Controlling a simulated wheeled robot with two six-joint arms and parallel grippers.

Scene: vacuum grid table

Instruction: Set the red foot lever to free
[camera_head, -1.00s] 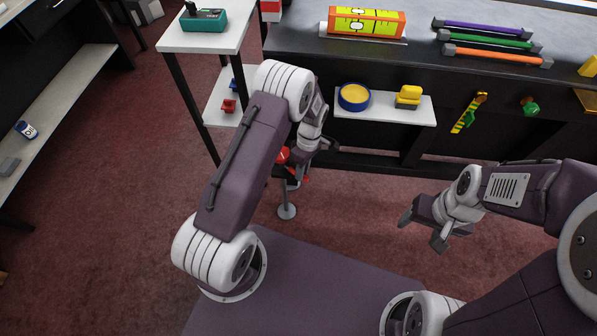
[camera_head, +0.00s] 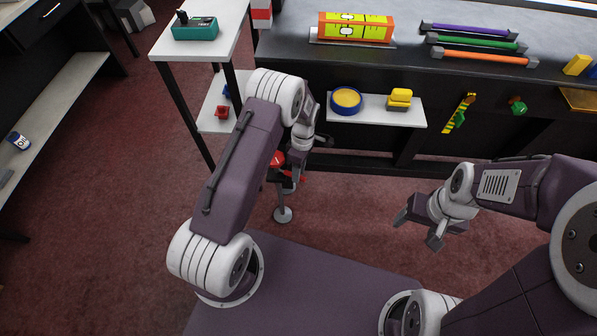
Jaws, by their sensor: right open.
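Red parts of the foot lever (camera_head: 277,158) show low in front of the table, partly hidden behind my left arm. Which way the lever is set cannot be made out. My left gripper (camera_head: 297,174) points down right beside the red parts. Its fingers are small and overlap the dark fittings there, so I cannot tell their opening or whether they touch the lever. My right gripper (camera_head: 419,232) is open and empty, well to the right, above the red floor.
A round grey foot (camera_head: 283,215) stands on the floor below the lever. A white side stand (camera_head: 222,48) is at the left. The dark table (camera_head: 405,62) with a low white shelf (camera_head: 378,113) is behind. The floor between my grippers is clear.

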